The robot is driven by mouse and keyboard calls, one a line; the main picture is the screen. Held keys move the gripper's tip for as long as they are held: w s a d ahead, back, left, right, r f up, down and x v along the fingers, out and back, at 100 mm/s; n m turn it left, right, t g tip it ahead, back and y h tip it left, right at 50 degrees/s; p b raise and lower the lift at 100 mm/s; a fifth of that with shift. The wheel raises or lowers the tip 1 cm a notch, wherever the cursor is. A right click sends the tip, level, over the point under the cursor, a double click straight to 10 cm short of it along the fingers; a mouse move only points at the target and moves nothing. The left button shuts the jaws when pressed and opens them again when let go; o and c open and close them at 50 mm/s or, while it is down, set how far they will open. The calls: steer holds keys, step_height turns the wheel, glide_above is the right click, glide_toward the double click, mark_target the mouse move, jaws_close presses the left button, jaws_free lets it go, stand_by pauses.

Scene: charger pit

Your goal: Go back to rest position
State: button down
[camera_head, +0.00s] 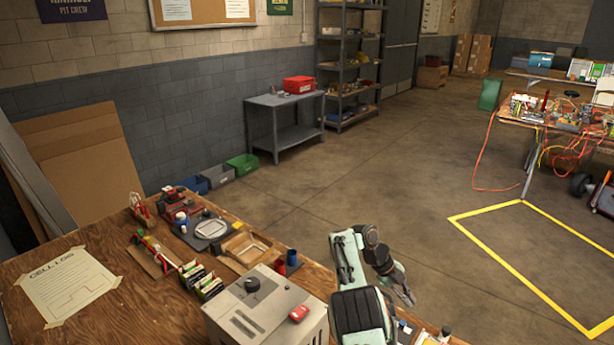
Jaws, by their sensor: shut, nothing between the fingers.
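My gripper (405,295) shows at the lower middle of the head view, past the dark joints of my arm. It is shut and empty, and its fingers point down and to the right. It is beyond the grey box on the workbench, over or just past the bench's right edge; its exact height cannot be told. My arm hides part of the bench's right end.
The wooden workbench (95,258) carries a grey box (265,310) with a black knob, a round plate (210,229), a wooden tray (245,247) and small parts. Open floor (370,180) lies beyond. A cluttered table (535,118) stands at right.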

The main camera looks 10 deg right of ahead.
steer(key=s+a+r+n+t+y, duration=0.1)
steer(key=s+a+r+t, duration=0.15)
steer(key=r, duration=0.85)
steer(key=s+a+r+n+t+y, duration=0.15)
steer(key=s+r, duration=0.25)
steer(key=r, duration=0.7)
steer(key=s+a+r+n+t+y, duration=0.1)
steer(key=s+a+n, duration=0.2)
steer(key=s+n, duration=0.25)
steer(key=s+a+n+y, duration=0.1)
steer(key=s+a+n, duration=0.25)
steer(key=s, duration=0.25)
steer(key=s+a+f+n+g+y, duration=0.1)
steer(key=s+a+f+n, duration=0.3)
steer(key=s+n, duration=0.4)
steer(key=s+a+f+n+g+y, duration=0.2)
steer(key=s+a+f+n, duration=0.3)
steer(key=n, duration=0.8)
steer(key=shift+s+a+f, duration=0.2)
steer(key=shift+s+f, duration=1)
steer(key=shift+s, duration=0.65)
